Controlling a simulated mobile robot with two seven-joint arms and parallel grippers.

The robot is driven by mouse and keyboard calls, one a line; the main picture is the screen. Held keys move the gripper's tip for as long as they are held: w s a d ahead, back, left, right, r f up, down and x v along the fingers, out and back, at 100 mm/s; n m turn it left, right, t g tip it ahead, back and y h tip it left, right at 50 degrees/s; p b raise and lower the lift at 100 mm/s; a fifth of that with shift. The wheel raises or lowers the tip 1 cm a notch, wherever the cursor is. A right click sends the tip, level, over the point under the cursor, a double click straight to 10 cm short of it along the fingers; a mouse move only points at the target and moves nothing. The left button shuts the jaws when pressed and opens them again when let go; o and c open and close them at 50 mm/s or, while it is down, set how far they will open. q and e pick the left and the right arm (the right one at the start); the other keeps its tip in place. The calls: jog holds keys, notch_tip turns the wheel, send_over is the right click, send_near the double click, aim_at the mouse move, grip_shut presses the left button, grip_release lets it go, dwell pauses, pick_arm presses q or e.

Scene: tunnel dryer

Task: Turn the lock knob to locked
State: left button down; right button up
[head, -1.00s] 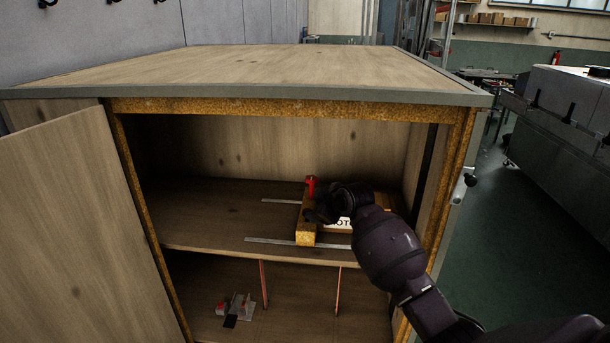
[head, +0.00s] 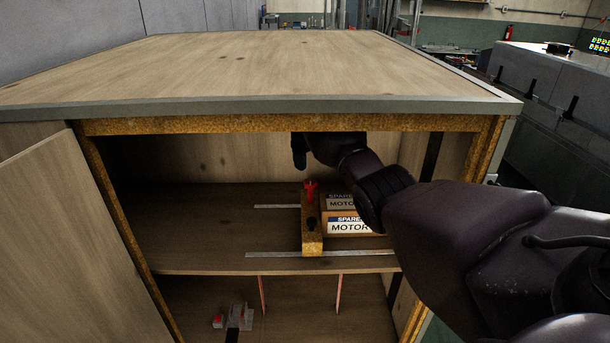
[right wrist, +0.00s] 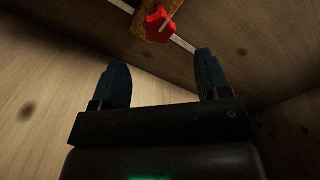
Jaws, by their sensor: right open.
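A red star-shaped knob (head: 310,187) stands at the far end of a wooden bar (head: 312,243) on the cabinet's upper shelf. In the right wrist view the red knob (right wrist: 159,25) lies beyond the fingertips, with a pale line across it. My right gripper (head: 299,163) is inside the cabinet, above the knob and apart from it. In the right wrist view its two fingers (right wrist: 160,65) are spread with nothing between them. A black part (head: 310,224) sits on the bar nearer the front. My left gripper is out of view.
Boxes labelled SPARE MOTOR (head: 348,226) stand right of the bar. Two metal strips (head: 275,206) run along the shelf (head: 200,255). The cabinet top (head: 260,75) overhangs my arm, and an open door (head: 60,240) stands at the left. The shelf's left side is clear.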

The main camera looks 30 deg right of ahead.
aim_at(310, 181)
jog(key=shift+s+f+p, duration=0.15)
jog(key=shift+f+p, duration=0.2)
jog(key=shift+f, duration=3.2)
jog(key=shift+c, duration=0.2)
jog(key=c, duration=0.9)
